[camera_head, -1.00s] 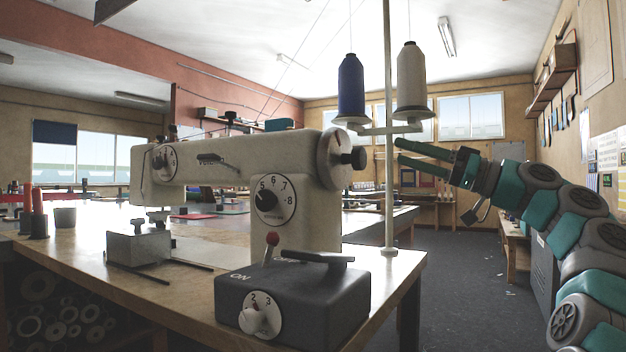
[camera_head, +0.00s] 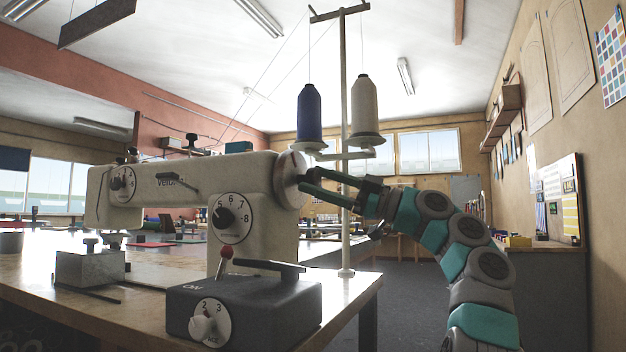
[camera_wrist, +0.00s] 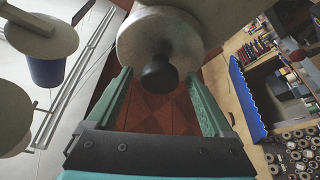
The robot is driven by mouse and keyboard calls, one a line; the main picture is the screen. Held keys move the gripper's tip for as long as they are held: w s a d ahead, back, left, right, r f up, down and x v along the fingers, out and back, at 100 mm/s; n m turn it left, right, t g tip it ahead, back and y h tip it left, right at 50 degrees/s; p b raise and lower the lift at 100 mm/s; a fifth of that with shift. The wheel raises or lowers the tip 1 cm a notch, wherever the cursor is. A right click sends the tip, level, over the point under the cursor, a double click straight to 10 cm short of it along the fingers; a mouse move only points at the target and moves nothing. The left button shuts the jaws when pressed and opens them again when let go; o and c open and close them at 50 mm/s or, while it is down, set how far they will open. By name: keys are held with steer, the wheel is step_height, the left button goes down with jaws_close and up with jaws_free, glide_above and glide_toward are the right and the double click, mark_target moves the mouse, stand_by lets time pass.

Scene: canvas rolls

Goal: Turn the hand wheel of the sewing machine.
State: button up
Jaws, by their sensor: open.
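The cream sewing machine (camera_head: 185,190) stands on the wooden table. Its pale round hand wheel (camera_head: 287,180) is on the right end of the machine's arm. My gripper (camera_head: 308,182) comes from the right, with its teal fingers at the wheel; the fingers partly cover the wheel's knob. In the wrist view the hand wheel (camera_wrist: 150,38) with its dark knob (camera_wrist: 158,74) is at top centre. The fingers of my gripper (camera_wrist: 162,90) are open on either side of the knob, with a gap visible around it. Whether a finger touches the wheel cannot be told.
A thread stand (camera_head: 344,215) with a blue spool (camera_head: 309,115) and a white spool (camera_head: 364,108) rises close behind my gripper. A dark control box (camera_head: 260,303) with a red-topped lever sits in front of the machine.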

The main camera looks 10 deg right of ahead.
steer(key=shift+w+a+r, duration=0.25)
steer(key=shift+w+a, duration=0.05)
steer(key=shift+a, duration=0.3)
steer(key=c, duration=1.3)
steer(key=shift+c, duration=0.2)
steer(key=shift+m, duration=0.4)
